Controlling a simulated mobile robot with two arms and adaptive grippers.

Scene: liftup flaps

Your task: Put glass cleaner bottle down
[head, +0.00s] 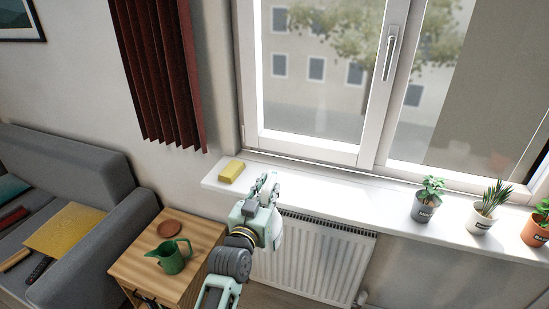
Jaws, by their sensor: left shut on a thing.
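My left gripper (268,186) is at the front edge of the white windowsill (335,190), shut on the glass cleaner bottle. Only a pale, whitish part of the bottle (278,229) shows, beside and below my gripper, in front of the radiator. The rest of the bottle is hidden by my gripper and arm. I cannot tell whether the bottle touches the sill. My right gripper is not in view.
A yellow sponge (231,171) lies on the sill's left end. Several potted plants, including a grey pot (423,212), stand on its right; the middle is clear. A wooden side table (142,266) holds a green pitcher (172,258). A radiator (325,258) is below the sill.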

